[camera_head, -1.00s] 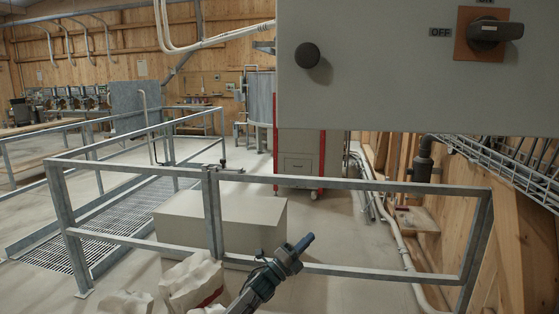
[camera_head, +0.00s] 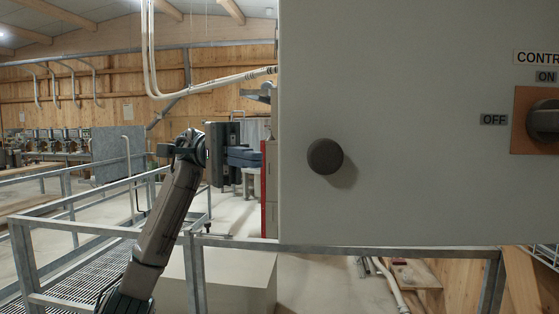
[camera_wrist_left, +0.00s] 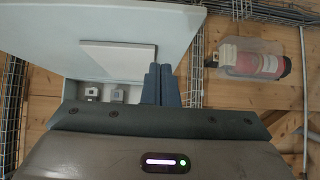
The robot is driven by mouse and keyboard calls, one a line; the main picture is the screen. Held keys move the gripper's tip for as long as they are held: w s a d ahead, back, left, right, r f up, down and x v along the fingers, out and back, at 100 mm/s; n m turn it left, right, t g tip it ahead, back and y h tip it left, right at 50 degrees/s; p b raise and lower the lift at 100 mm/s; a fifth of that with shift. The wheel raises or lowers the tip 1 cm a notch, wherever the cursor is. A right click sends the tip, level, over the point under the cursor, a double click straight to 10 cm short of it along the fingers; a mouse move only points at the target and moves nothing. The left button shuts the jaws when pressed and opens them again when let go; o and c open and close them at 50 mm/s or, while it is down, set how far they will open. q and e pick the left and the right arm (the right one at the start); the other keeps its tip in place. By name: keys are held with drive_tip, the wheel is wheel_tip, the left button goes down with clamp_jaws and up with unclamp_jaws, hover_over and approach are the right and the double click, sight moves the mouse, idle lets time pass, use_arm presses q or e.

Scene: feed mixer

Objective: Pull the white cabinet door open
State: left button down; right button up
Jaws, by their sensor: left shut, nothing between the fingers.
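The white cabinet door (camera_head: 400,190) fills the right of the head view as a flat pale panel. A round black knob (camera_head: 325,156) sits near its left edge. My left gripper (camera_head: 252,157) is raised beside that edge, pointing right toward it; its fingers are shut and empty, and I cannot tell whether they touch the cabinet. In the left wrist view, the shut fingers (camera_wrist_left: 161,70) stand in front of a pale cabinet surface (camera_wrist_left: 60,35) with a lighter rectangular panel (camera_wrist_left: 118,60). The knob is not visible there. My right gripper is not in view.
A rotary switch (camera_head: 546,120) on an orange plate sits right of the OFF label (camera_head: 494,120). Metal railings (camera_head: 345,251) run below the cabinet and to the left. The left wrist view shows wire trays and a bottle-like container (camera_wrist_left: 250,60) near the plank wall (camera_wrist_left: 235,95).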

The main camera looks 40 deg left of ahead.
sight(281, 171)
use_arm(q)
drive_tip(key=s+d+p, duration=0.1)
drive_tip(key=d, duration=0.2)
drive_tip(key=s+d+p, duration=0.1)
drive_tip(key=d+p, duration=0.1)
drive_tip(key=d, duration=0.1)
drive_tip(key=s+d+p, duration=0.1)
drive_tip(key=d+p, duration=0.1)
drive_tip(key=d, duration=0.1)
drive_tip(key=shift+s+d+r, duration=0.1)
drive_tip(key=shift+s+d, duration=0.25)
drive_tip(key=shift+d, duration=0.05)
drive_tip(key=shift+s+d, duration=0.2)
drive_tip(key=shift+s, duration=0.35)
drive_tip(key=shift+w+d, duration=0.1)
